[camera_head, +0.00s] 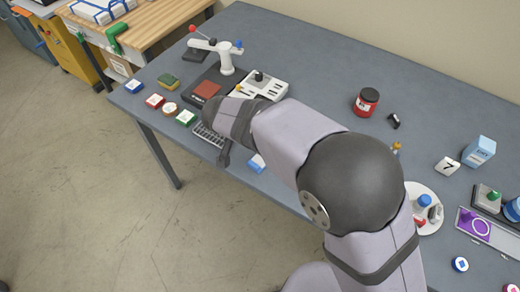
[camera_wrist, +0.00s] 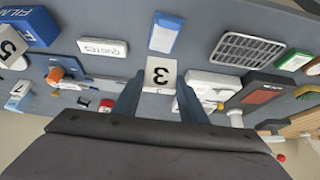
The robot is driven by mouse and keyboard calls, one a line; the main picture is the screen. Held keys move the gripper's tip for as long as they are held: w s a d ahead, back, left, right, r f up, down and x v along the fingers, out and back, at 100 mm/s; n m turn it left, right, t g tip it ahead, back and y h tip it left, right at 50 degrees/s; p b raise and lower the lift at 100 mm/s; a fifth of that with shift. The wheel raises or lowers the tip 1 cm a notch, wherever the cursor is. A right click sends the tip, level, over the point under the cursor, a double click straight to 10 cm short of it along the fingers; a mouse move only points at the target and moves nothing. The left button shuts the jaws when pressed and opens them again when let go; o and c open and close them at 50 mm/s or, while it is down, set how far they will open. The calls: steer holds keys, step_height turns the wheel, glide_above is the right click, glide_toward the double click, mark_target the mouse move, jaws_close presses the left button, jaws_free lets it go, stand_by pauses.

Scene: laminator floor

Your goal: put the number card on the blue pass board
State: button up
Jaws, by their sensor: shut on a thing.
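In the wrist view my gripper (camera_wrist: 158,88) is shut on a small white number card (camera_wrist: 160,73) marked 3, with one finger on each side of it. The card is held above the grey table. A flat blue piece with a pale panel (camera_wrist: 165,32) lies beyond the card, apart from it. It may be the blue pass board; I cannot read any label. It also shows in the head view (camera_head: 257,163), partly covered by my arm. In the head view the held card is hidden by my arm.
A wire rack (camera_wrist: 247,50) lies right of the blue piece, and a white QUOTES block (camera_wrist: 102,48) lies left. A white slotted device (camera_head: 262,85) and a white post with coloured knobs (camera_head: 226,56) stand at the back. A red jar (camera_head: 366,102) stands right.

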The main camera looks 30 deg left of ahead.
steer(key=shift+f+p, duration=0.8)
steer(key=shift+f, duration=2.6)
steer(key=shift+f, duration=0.2)
steer(key=o, duration=1.1)
steer(key=shift+r, duration=0.1)
steer(key=shift+c, duration=0.2)
steer(key=shift+r, duration=0.2)
steer(key=b+v, duration=0.3)
steer(key=v, duration=0.9)
steer(key=shift+f, duration=0.1)
